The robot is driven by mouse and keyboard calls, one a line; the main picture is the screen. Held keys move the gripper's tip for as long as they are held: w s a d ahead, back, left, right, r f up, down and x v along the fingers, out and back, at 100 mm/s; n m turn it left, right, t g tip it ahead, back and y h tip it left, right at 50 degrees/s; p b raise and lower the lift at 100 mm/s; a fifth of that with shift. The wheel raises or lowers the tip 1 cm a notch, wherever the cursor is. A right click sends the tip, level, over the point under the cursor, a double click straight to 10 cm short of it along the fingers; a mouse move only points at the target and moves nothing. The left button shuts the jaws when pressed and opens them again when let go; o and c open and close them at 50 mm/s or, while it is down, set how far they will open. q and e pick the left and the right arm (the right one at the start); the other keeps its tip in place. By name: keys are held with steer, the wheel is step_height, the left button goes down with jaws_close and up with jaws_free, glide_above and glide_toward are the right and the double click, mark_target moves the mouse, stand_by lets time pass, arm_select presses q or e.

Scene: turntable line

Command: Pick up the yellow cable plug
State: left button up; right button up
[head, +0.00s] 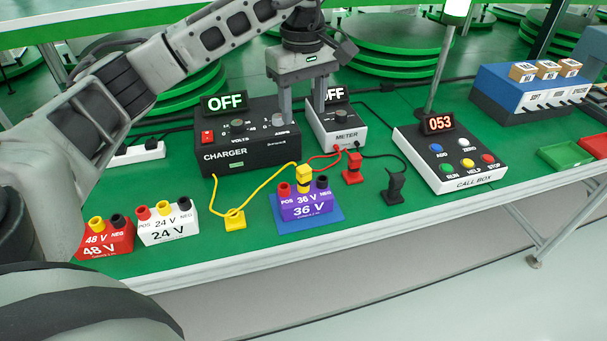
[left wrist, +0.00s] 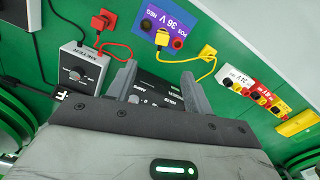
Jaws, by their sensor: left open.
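The yellow cable plug (head: 303,173) sits on top of the purple 36 V block (head: 308,206), over its middle post, between the red and black posts. A yellow cable runs from it toward the charger (head: 246,140). The plug also shows in the left wrist view (left wrist: 162,38), beyond my fingertips. My left gripper (head: 302,110) is open and empty, fingers pointing down, by the charger and meter, behind and above the plug. Its fingers also show in the left wrist view (left wrist: 158,80), apart from the plug. My right gripper is in neither view.
A yellow holder (head: 234,220) stands left of the 36 V block. White 24 V (head: 168,226) and red 48 V (head: 106,240) blocks are farther left. Red (head: 352,170) and black (head: 394,187) plugs on cables stand right, by the meter (head: 338,135) and call box (head: 450,160).

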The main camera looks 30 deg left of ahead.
arm_select(q)
glide_toward(304, 168)
steer(key=f, duration=0.5)
steer(key=shift+w+a+f+p, duration=0.1)
steer(key=shift+w+a+p, duration=0.2)
steer(key=shift+p, duration=0.1)
steer(key=shift+s+d+f+p, duration=0.15)
steer(key=shift+f+p, duration=0.2)
steer(key=shift+f, duration=1.05)
steer(key=shift+s+d+f+p, duration=0.1)
steer(key=shift+f+p, duration=0.2)
steer(key=shift+f, duration=1.05)
steer(key=c, duration=1)
